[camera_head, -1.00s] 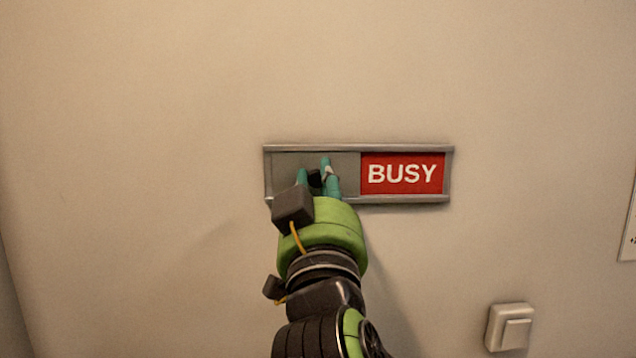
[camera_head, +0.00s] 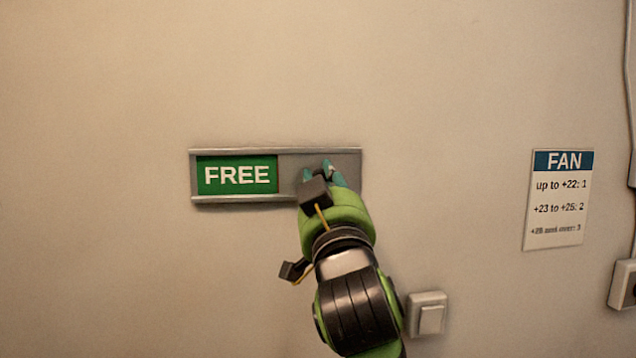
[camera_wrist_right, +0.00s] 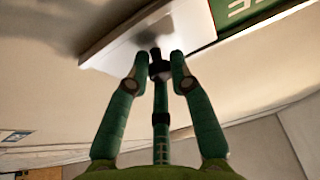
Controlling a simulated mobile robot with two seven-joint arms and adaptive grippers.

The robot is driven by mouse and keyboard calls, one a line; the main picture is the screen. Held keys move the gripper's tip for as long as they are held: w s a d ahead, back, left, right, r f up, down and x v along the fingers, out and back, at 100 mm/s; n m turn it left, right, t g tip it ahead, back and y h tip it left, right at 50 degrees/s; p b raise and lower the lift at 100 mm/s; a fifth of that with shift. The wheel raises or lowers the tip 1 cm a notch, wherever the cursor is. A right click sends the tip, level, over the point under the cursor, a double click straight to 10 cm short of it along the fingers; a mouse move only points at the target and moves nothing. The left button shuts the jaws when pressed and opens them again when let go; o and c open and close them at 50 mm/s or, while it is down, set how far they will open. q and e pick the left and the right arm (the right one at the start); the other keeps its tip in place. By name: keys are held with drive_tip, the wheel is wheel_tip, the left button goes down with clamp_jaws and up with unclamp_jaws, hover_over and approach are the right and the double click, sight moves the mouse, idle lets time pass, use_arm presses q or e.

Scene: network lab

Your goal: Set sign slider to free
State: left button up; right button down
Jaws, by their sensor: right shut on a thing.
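The sign (camera_head: 275,151) is a grey metal frame on the wall. Its left half shows a green panel (camera_head: 237,175) reading FREE. The grey slider plate (camera_head: 300,163) covers the right half, up to the right end of the frame. My right gripper (camera_head: 324,174) is in front of this plate, shut on its small dark knob (camera_head: 321,172). My left gripper is in neither view.
A FAN notice (camera_head: 558,199) hangs on the wall to the right. A light switch (camera_head: 428,314) is below the sign, close to the right of my arm. A socket (camera_head: 624,284) and cable are at the right edge. The wall left of the sign is bare.

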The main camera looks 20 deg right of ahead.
drive_tip(key=c, duration=1.4)
unclamp_jaws()
drive_tip(key=shift+s+d+r, duration=0.15)
drive_tip(key=shift+d+r, duration=0.05)
drive_tip(key=shift+r, duration=0.2)
drive_tip(key=shift+o, duration=0.2)
wheel_tip(320, 180, up, 10)
drive_tip(key=shift+f, duration=0.15)
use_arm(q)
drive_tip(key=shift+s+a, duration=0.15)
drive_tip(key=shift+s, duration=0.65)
